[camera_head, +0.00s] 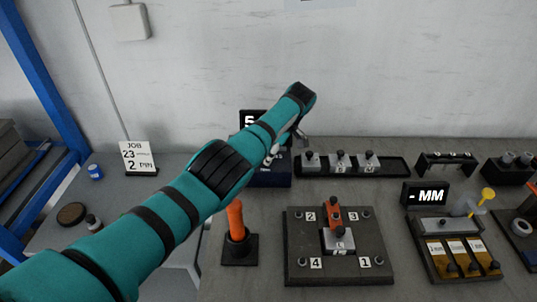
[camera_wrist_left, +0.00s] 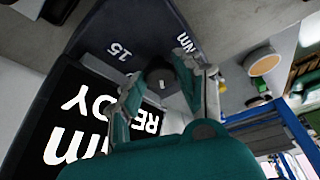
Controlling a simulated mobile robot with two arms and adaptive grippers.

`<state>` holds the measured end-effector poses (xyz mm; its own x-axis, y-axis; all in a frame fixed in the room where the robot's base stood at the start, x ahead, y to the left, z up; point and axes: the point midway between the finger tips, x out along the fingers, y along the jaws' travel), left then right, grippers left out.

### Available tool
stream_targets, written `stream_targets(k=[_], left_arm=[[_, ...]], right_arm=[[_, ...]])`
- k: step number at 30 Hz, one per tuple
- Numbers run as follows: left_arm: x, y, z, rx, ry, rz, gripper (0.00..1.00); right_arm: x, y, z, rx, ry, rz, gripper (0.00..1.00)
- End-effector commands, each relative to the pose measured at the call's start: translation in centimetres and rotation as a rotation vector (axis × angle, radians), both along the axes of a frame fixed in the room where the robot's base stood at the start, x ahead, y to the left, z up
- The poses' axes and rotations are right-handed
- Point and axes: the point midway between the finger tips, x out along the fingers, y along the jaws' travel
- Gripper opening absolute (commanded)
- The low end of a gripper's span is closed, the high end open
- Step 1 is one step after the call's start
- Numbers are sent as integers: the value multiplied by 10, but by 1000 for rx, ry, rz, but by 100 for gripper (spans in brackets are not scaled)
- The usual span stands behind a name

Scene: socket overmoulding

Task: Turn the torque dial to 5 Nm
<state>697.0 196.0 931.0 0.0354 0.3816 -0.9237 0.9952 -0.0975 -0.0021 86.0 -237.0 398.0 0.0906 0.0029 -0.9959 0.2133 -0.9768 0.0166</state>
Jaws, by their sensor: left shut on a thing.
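The torque unit is a dark box (camera_head: 270,179) at the back of the bench, partly hidden behind my left arm. Its black display (camera_head: 246,120) shows a "5" in the head view, the rest being covered. In the left wrist view the display (camera_wrist_left: 60,125) appears upside down, with "READY" partly readable. The unit's panel carries a "15" mark and "Nm". The dark round dial (camera_wrist_left: 159,73) sits between the fingers of my left gripper (camera_wrist_left: 160,88), which is shut on it. The dial's pointer cannot be made out clearly. My right gripper is not in view.
A black plate with numbered posts and an orange-red part (camera_head: 334,215) lies in front. An orange-handled tool (camera_head: 236,222) stands left of it. A job card (camera_head: 139,157) stands left.

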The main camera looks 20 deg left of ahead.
Motion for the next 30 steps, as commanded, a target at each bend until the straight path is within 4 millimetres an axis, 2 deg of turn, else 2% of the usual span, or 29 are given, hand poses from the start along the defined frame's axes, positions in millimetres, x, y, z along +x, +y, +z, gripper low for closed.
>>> stream_targets(k=[8, 9, 14, 23, 26, 30], left_arm=[[0, 1, 1, 3, -1, 3, 2], [0, 2, 2, 3, -1, 3, 38], [0, 1, 1, 2, -2, 1, 57], [1, -1, 3, 0, -2, -1, 57], [1, -5, 12, -1, -4, -2, 57], [0, -15, 37, -1, -7, -3, 57]], right_arm=[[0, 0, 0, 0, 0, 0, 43], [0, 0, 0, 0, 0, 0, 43], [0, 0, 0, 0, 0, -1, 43], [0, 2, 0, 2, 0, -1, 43], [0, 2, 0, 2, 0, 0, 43], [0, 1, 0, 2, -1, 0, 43]])
